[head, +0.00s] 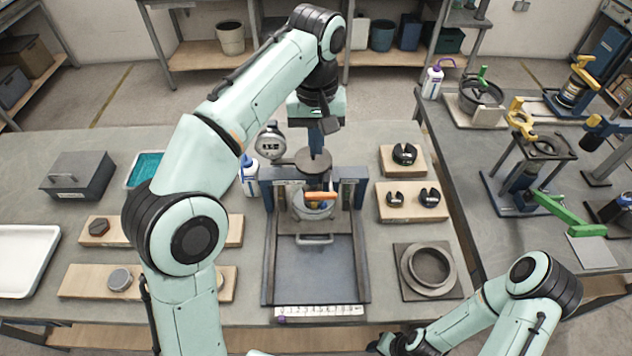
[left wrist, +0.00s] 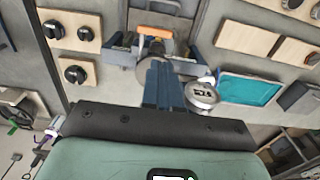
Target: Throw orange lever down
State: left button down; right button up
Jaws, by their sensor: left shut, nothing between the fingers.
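The orange lever (head: 320,195) is a short bar lying crosswise on the blue-grey press-like fixture (head: 354,190) in the middle of the bench. It also shows near the top of the left wrist view (left wrist: 156,32). My left gripper (head: 317,150) reaches down from above. Its blue fingers are shut and empty, just behind the lever in the head view and apart from it. In the left wrist view the fingers (left wrist: 160,72) point towards the fixture.
A round dial gauge (head: 270,142) stands at the fixture's left, near my fingers. Wooden boards with black knobs (head: 411,201) and a ring on a plate (head: 430,267) lie to the right. A grey box (head: 77,176) and teal tray (head: 146,168) are left. The fixture's front tray (head: 315,272) is clear.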

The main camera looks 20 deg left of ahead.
pick_arm(q)
jog(key=shift+f, duration=0.1)
send_near(316, 193)
jog(key=f, duration=0.2)
jog(key=f+b, duration=0.1)
jog(key=f, duration=0.2)
jog(key=shift+s+f+b, duration=0.3)
jog(key=shift+b, duration=0.05)
jog(key=shift+w+f, duration=0.25)
jog(key=shift+f, duration=0.4)
pick_arm(e)
jog(key=s+f, duration=0.2)
jog(key=shift+s+f, duration=0.2)
jog(key=shift+s, duration=0.1)
jog(key=shift+s+f, duration=0.1)
